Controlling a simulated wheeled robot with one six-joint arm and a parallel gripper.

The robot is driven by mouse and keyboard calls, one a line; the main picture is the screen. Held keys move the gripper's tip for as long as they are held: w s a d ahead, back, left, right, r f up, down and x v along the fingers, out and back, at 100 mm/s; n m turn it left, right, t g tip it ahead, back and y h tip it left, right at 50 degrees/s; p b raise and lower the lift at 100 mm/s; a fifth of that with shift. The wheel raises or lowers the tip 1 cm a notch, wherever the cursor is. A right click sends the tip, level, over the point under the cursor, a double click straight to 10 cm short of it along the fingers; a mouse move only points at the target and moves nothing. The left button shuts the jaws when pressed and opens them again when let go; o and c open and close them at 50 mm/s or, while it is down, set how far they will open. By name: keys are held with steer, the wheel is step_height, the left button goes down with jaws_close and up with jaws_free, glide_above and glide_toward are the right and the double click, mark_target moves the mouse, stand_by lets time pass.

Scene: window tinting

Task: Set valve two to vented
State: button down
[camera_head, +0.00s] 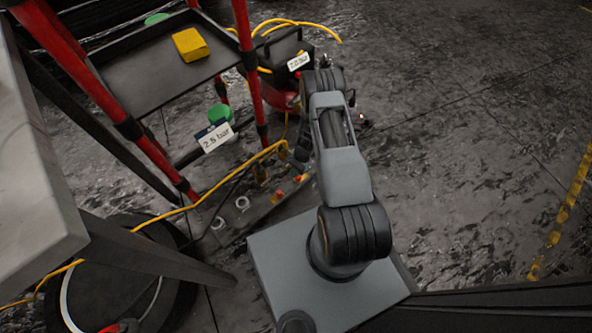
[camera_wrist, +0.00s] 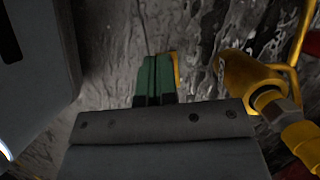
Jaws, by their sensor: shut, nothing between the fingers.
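In the wrist view my gripper (camera_wrist: 156,75) shows as two green fingers pressed together, shut and empty. A brass-yellow valve or fitting (camera_wrist: 245,75) with a metal nut stands to the right of the fingers, apart from them. A thin yellow strip shows just behind the fingers; I cannot tell what it is. In the head view small fittings with orange-red parts (camera_head: 278,196) sit on a low strip on the floor, left of my arm. I cannot tell which one is valve two or how its handle is set. My arm hides the gripper in the head view.
A red-framed cart (camera_head: 150,75) carries a yellow block (camera_head: 190,44). A tag reading "2.5 bar" (camera_head: 215,137) hangs by a green knob (camera_head: 220,113). A yellow hose (camera_head: 215,187) crosses the floor. A dark red machine (camera_head: 280,85) stands behind. Floor at right is clear.

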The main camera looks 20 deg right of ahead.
steer(key=b+x, duration=0.2)
steer(key=x, duration=0.3)
steer(key=shift+f, duration=0.25)
steer(key=a, duration=0.2)
steer(key=shift+s+a+r+b, duration=0.1)
steer(key=shift+s+a+b, duration=0.2)
steer(key=shift+s+a, duration=0.3)
steer(key=shift+a, duration=0.3)
steer(key=shift+a, duration=0.15)
steer(key=shift+s+a+b, duration=0.2)
steer(key=shift+s+a, duration=0.15)
steer(key=shift+a, duration=0.55)
steer(key=shift+s+a+b, duration=0.15)
steer(key=shift+s+a, duration=0.15)
steer(key=shift+a, duration=0.55)
steer(key=shift+d, duration=0.1)
steer(key=d, duration=0.1)
steer(key=w+d, duration=0.1)
steer(key=d, duration=0.2)
steer(key=shift+w, duration=0.3)
steer(key=p+v, duration=0.4)
steer(key=v, duration=0.6)
steer(key=shift+r, duration=0.2)
